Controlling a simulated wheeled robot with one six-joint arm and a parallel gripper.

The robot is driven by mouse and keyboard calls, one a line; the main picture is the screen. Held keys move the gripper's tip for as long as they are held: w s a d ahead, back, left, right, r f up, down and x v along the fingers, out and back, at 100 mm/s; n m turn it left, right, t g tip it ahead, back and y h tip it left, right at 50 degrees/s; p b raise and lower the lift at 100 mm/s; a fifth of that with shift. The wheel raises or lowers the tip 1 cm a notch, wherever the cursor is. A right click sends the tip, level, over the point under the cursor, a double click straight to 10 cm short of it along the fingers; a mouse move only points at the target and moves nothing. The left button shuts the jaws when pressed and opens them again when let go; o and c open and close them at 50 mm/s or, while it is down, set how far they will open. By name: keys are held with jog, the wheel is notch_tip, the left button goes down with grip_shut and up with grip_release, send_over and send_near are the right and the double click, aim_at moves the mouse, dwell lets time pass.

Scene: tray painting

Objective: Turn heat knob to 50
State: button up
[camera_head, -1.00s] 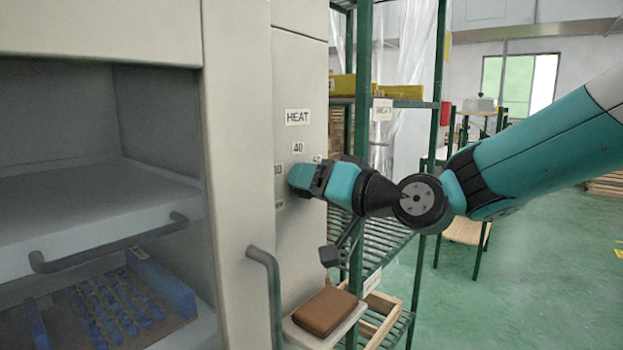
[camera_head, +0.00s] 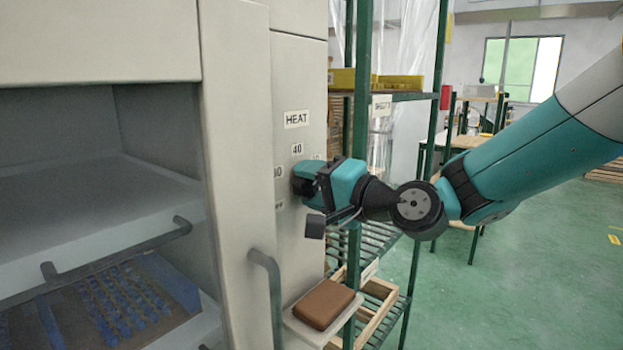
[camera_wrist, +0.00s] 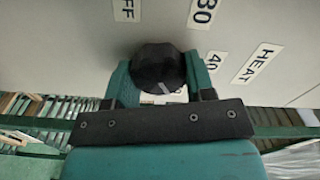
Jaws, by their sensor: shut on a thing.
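The black heat knob (camera_wrist: 157,66) is on the cabinet's panel, seen in the wrist view between my fingers. My gripper (camera_wrist: 161,76) is shut on it, one finger on each side. A pale mark shows on the knob's lower edge in the wrist view, towards a partly hidden white label (camera_wrist: 163,97) whose number I cannot read. Labels 30 (camera_wrist: 202,13), 40 (camera_wrist: 213,60) and OFF (camera_wrist: 127,9) lie around the knob. In the head view my gripper (camera_head: 305,181) is at the panel below the HEAT sign (camera_head: 297,119) and hides the knob.
A vertical handle (camera_head: 270,295) stands out from the cabinet's front at the left. A small shelf with a brown block (camera_head: 324,304) is below my gripper. A green rack (camera_head: 363,110) stands behind my wrist. Open green floor (camera_head: 530,290) is at the right.

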dwell(0.4)
jog(key=o, duration=0.9)
jog(key=b+v, duration=0.4)
jog(key=v, duration=1.3)
jog(key=shift+s+d+b, duration=0.15)
jog(key=shift+s+b, duration=0.05)
jog(key=shift+b, duration=0.1)
jog(key=shift+f, duration=0.1)
